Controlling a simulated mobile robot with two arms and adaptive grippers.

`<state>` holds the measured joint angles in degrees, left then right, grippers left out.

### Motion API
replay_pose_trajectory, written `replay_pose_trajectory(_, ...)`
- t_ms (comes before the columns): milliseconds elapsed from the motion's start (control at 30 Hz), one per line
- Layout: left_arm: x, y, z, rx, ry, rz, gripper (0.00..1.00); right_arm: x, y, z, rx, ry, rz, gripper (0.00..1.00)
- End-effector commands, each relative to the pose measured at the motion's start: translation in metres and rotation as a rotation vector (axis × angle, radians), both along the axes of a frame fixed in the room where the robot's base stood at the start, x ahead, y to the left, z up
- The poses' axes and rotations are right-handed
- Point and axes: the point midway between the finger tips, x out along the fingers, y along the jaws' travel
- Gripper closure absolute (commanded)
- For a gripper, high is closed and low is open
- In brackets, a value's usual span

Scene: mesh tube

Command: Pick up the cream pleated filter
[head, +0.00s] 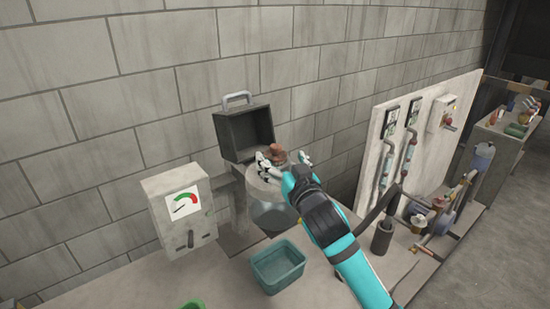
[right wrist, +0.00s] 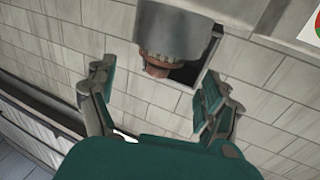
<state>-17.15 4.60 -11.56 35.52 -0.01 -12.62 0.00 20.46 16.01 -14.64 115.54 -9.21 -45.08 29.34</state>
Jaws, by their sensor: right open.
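I cannot clearly make out a cream pleated filter in either view. My right gripper (head: 286,160) is open, at the top of a clear, pale cylindrical vessel (head: 272,214) on the bench. A reddish-brown piece (head: 275,152) shows at the vessel's top, close to the fingers. In the right wrist view the open fingers (right wrist: 154,98) stand wide apart, with the brown piece (right wrist: 155,66) beyond them against the grey cylinder (right wrist: 182,32). Nothing is visibly gripped. My arm hides part of the vessel. My left gripper is not in view.
A dark open box with a handle (head: 228,136) stands behind the vessel by the block wall. A gauge box (head: 180,222) is left. A green bin (head: 278,267) sits in front. A pale panel with pipes (head: 447,150) and pumps (head: 440,222) stands right.

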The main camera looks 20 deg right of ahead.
Motion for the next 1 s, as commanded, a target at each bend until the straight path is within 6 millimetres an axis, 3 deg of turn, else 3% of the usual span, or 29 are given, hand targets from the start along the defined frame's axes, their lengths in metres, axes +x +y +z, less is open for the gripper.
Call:
replay_pose_trajectory(100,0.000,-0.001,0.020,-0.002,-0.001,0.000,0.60,0.018,-0.001,0.003,-0.001,0.004,-0.001,0.16)
replay_pose_trajectory(233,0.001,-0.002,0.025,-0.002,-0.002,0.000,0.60,0.034,0.000,0.001,-0.001,0.001,0.000,0.16)
replay_pose_trajectory(567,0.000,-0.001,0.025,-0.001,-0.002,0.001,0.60,0.039,0.001,-0.002,0.000,0.000,0.001,0.17)
replay_pose_trajectory(1000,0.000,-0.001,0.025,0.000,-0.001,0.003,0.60,0.039,0.000,-0.002,0.000,0.002,0.000,0.75)
